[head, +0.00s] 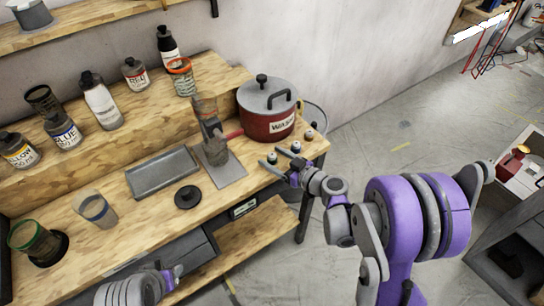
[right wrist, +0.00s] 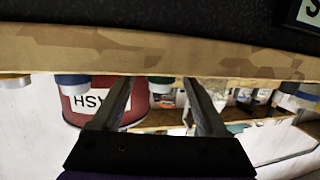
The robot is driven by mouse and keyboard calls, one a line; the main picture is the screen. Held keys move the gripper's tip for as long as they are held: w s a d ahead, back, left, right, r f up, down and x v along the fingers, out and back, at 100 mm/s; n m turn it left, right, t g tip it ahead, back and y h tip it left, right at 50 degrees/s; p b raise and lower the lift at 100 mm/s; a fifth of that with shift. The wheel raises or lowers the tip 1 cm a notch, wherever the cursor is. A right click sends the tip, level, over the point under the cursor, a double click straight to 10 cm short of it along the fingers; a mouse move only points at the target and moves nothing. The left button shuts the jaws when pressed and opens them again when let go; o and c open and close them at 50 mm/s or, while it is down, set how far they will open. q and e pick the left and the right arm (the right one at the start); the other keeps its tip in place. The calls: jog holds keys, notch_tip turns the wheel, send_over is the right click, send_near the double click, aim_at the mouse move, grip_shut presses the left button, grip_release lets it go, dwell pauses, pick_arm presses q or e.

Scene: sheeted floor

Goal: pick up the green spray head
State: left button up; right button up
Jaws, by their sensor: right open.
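Several small spray heads stand at the right end of the wooden bench. The leftmost one (head: 271,157) has a dark green-teal top; its colour is hard to be sure of at this size. My right gripper (head: 279,167) is open beside it at the bench's front edge, with empty jaws.
Two more small heads (head: 296,146) (head: 309,135) stand close by. A red pot (head: 268,124) labelled WASH is behind them.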

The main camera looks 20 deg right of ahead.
jog(key=shift+w+a+f, duration=0.15)
jog(key=shift+w+a, duration=0.15)
jog(key=shift+w, duration=0.15)
jog(key=shift+s, duration=0.1)
grip_shut()
